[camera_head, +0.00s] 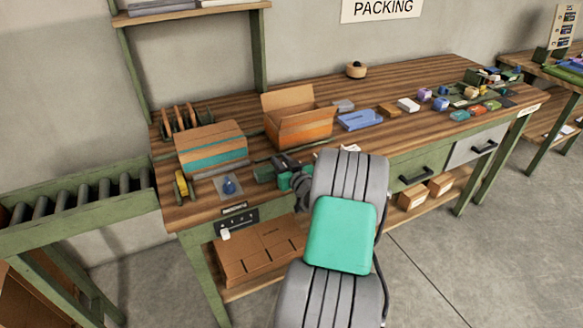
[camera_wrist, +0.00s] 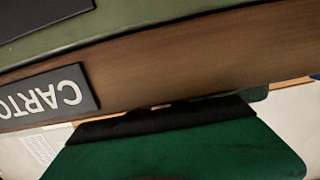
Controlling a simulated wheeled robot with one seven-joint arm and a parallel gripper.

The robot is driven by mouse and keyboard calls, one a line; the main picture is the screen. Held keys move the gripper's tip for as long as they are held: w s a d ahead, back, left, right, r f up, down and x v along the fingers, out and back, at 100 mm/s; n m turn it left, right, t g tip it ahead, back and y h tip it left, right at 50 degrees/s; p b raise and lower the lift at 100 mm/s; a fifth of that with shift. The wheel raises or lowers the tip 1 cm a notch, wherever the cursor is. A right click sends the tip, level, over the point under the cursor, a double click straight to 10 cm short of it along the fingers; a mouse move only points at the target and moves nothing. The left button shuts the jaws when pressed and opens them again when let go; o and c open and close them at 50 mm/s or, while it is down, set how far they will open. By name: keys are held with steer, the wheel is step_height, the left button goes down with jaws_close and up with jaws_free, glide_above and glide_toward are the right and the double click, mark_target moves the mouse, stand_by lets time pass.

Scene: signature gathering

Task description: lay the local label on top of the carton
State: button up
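A closed carton (camera_head: 210,152) with a teal band stands at the left of the bench. An open carton (camera_head: 300,125) with raised flaps stands to its right. My green and dark gripper (camera_head: 290,178) is over the bench's front edge, right of the closed carton and apart from it. In the wrist view a green part with a black edge (camera_wrist: 165,120) fills the bottom; whether the fingers are open cannot be seen. A white printed paper (camera_wrist: 40,150) shows at lower left there, but I cannot tell whether it is the local label. A white paper is partly hidden behind my arm.
A tape dispenser (camera_head: 181,186) and a blue-knobbed stamp (camera_head: 229,186) stand before the closed carton. A plate (camera_wrist: 45,92) reading "CARTO" is on the bench edge. Blue packets (camera_head: 360,120) and several small boxes lie to the right. A roller conveyor (camera_head: 85,198) adjoins at left.

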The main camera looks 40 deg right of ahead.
jaws_close()
steer(key=shift+r, duration=0.15)
stand_by(0.4)
